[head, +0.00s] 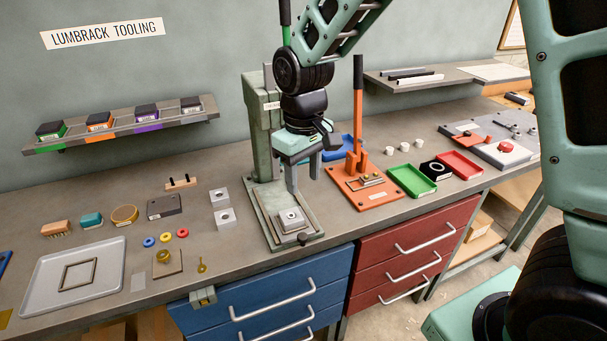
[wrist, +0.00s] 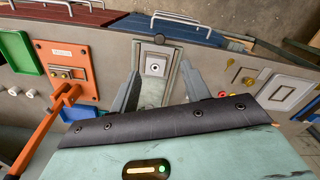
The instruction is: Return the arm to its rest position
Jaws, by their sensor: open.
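My gripper (head: 303,172) is in front of the grey-green fly press (head: 257,110) in the head view, pointing down above its bed. In the wrist view my gripper (wrist: 153,95) has its two grey fingers spread apart with nothing between them. The press base (head: 272,222) shows below, with a square metal block (head: 291,218) with a round hole on it; the block also shows in the wrist view (wrist: 155,67), beyond the fingertips. Part of the press is hidden behind my arm.
An orange lever press (head: 357,180) stands close on the right, its tall handle upright. Green (head: 412,181) and red (head: 459,164) trays lie farther right. Metal blocks (head: 224,218), small rings and a grey tray (head: 75,278) lie left. A wall shelf (head: 130,128) holds several coloured boxes.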

